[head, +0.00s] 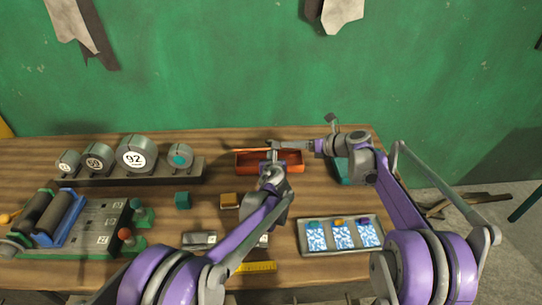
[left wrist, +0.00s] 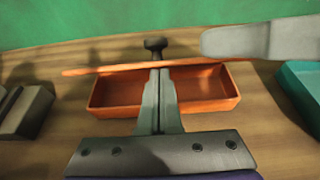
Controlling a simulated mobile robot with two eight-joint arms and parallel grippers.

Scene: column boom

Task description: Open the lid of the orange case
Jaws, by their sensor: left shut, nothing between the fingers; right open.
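The orange case (head: 291,166) sits on the wooden bench near its back edge. Its lid (head: 252,150) shows as a thin orange strip above the case. In the left wrist view the lid (left wrist: 105,69) is nearly edge-on, raised, with a dark knob (left wrist: 155,45), and the case's inside (left wrist: 205,84) is visible and empty. My left gripper (left wrist: 158,80) is shut and empty, its tips just before the lid below the knob; I cannot tell whether they touch it. My right gripper (head: 283,146) comes in from the right, open, beside the lid; one grey finger (left wrist: 265,40) shows.
A rack of round weights (head: 137,155) stands left of the case. A teal bin (head: 342,172) stands close on the right, partly behind my right arm. Teal (head: 182,200) and orange (head: 229,200) blocks lie in front, and a grey tray (head: 340,249) stands front right.

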